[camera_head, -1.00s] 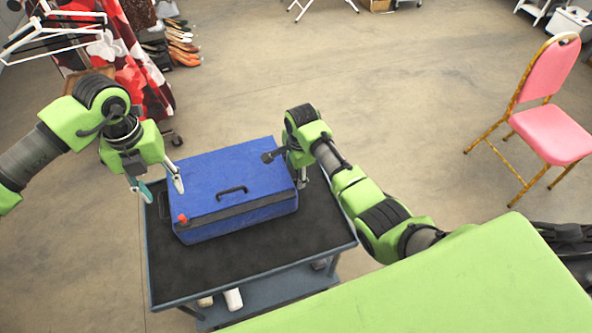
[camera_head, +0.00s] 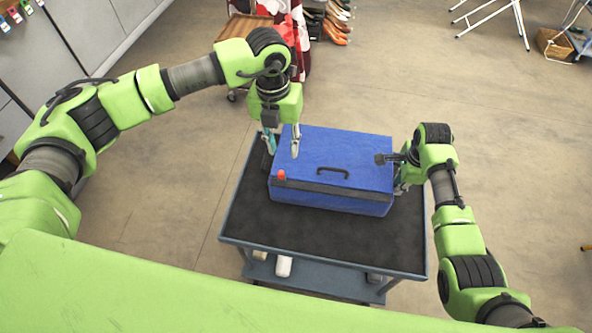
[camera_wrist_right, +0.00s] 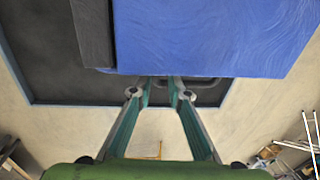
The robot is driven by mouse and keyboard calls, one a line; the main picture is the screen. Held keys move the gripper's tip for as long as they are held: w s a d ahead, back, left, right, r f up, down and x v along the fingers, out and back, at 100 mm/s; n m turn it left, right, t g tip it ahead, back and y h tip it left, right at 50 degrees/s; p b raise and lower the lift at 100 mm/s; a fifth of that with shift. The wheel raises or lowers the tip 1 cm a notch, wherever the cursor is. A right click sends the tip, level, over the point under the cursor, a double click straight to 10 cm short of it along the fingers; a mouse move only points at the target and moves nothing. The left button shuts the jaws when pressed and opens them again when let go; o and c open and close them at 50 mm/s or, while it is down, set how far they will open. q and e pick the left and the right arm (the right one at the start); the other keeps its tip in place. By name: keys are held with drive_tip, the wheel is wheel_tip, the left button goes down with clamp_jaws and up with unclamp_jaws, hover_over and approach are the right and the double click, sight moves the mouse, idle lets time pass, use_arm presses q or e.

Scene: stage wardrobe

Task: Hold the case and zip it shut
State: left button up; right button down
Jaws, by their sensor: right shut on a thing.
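The blue case (camera_head: 340,150) lies flat on the cart, with a black handle (camera_head: 333,171) on top. A dark zip band (camera_head: 335,190) runs along its near edge, and a red zip pull (camera_head: 281,175) sits at the band's left end. My left gripper (camera_head: 283,150) is open and empty over the case's left end, just beyond the pull and apart from it. My right gripper (camera_head: 400,178) is at the case's right end. In the right wrist view, my right gripper (camera_wrist_right: 161,88) is shut on a dark side handle (camera_wrist_right: 205,82), partly hidden by the fingers.
The cart (camera_head: 310,235) has a dark top with bare room in front of the case. White rolls (camera_head: 284,266) lie on its lower shelf. A clothes rack with a red patterned garment (camera_head: 300,45) and shoes (camera_head: 338,22) stand behind. Folding stands (camera_head: 492,20) are at the back right.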

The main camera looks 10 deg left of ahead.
use_arm(q)
drive_tip(key=s+d+f+m+t+h, duration=0.1)
drive_tip(key=d+f+m+t+h, duration=0.1)
drive_tip(key=d+f+h, duration=0.45)
drive_tip(key=s+d+f+m+t+h, duration=0.15)
drive_tip(key=d+f, duration=0.25)
drive_tip(key=d, duration=0.5)
drive_tip(key=n+t+y, duration=0.2)
drive_tip(key=t+y, duration=0.4)
drive_tip(key=t, duration=0.8)
approach(280, 176)
drive_tip(key=w, duration=0.3)
drive_tip(key=w+d, duration=0.1)
drive_tip(key=w, duration=0.6)
drive_tip(key=shift+w+d+f, duration=0.1)
drive_tip(key=shift+w+d, duration=0.15)
drive_tip(key=shift+w, duration=0.05)
clamp_jaws()
